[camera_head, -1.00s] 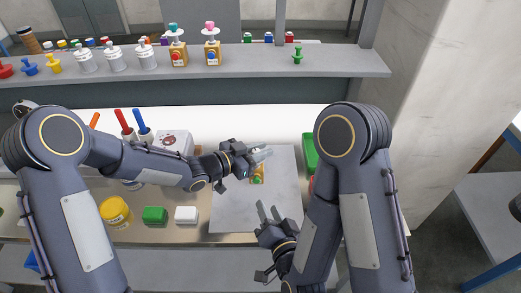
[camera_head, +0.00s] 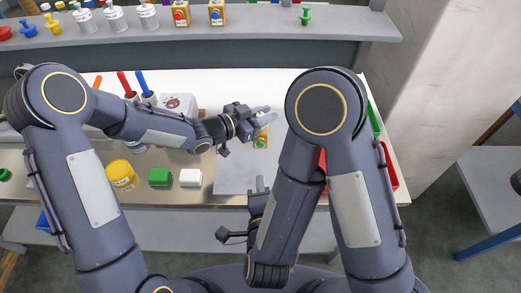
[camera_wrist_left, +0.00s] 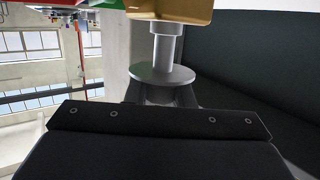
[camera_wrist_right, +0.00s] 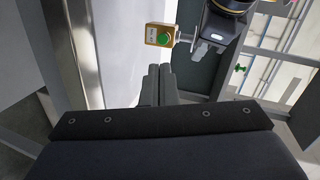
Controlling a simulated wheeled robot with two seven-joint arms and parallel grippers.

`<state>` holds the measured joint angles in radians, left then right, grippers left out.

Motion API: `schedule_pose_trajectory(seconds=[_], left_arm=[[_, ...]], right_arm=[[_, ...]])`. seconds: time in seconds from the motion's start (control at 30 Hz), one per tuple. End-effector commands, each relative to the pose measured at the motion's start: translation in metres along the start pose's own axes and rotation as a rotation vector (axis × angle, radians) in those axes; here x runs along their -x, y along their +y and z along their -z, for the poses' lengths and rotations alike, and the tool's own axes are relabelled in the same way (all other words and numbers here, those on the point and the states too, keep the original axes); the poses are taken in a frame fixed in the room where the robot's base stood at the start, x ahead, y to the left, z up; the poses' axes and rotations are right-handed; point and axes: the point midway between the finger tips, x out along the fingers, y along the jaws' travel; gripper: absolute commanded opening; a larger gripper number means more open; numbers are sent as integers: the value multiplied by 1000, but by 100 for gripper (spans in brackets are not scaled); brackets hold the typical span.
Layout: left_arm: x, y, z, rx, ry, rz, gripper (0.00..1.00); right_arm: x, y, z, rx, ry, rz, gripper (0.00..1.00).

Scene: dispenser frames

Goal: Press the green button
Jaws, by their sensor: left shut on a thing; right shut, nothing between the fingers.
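The green button (camera_head: 261,144) sits on the face of a small yellow box (camera_head: 260,133) over the grey mat. In the right wrist view the green button (camera_wrist_right: 164,39) faces me on the yellow box (camera_wrist_right: 153,33). My left gripper (camera_head: 263,115) is shut on the box's silver stem; in the left wrist view the stem (camera_wrist_left: 164,50) and its round flange (camera_wrist_left: 162,74) are between the fingers. My right gripper (camera_head: 261,184) is shut and empty, nearer to me than the box. Its closed fingertips (camera_wrist_right: 158,72) are apart from the button.
The grey mat (camera_head: 230,178) lies on the table. A yellow jar (camera_head: 121,175), a green block (camera_head: 160,177) and a white block (camera_head: 190,177) stand left of it. A red tray (camera_head: 391,170) is at right. A shelf (camera_head: 250,24) with dispensers and knobs runs behind.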

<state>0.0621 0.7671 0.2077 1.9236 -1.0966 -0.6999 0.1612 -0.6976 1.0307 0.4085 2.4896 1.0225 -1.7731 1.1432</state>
Motion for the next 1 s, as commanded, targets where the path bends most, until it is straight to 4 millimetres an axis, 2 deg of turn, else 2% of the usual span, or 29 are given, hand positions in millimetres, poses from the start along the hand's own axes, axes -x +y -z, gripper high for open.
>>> schedule_pose_trajectory(seconds=[0.2,0.6,0.77,1.0], left_arm=[[0,0,0,0,0,1,0],[0,0,0,0,0,0,0],[0,0,0,0,1,0,0],[0,0,0,0,1,0,0]], right_arm=[[18,2,-6,-166,50,-37,0],[16,3,-5,-177,57,-40,0],[-1,4,-3,-179,61,-42,0],[-52,6,0,-178,62,-40,0]])
